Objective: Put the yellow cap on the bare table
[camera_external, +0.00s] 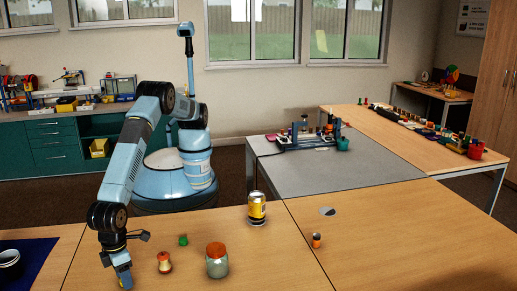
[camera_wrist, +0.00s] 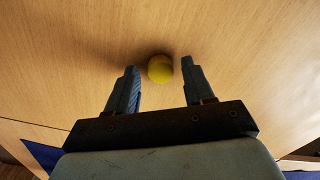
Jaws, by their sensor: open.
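The yellow cap (camera_wrist: 160,69) looks round in the wrist view and appears to lie on the bare wooden table (camera_wrist: 240,50), with a shadow at its left. It sits between the tips of my gripper (camera_wrist: 158,70), with a gap showing on each side. My gripper is open and points down. In the external view my gripper (camera_external: 122,280) is low over the table (camera_external: 400,245) near the front left. I cannot make out the cap there; the gripper seems to hide it.
Right of my gripper stand a red-topped shaker (camera_external: 164,264), a small green piece (camera_external: 183,240) and an orange-lidded jar (camera_external: 217,265).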

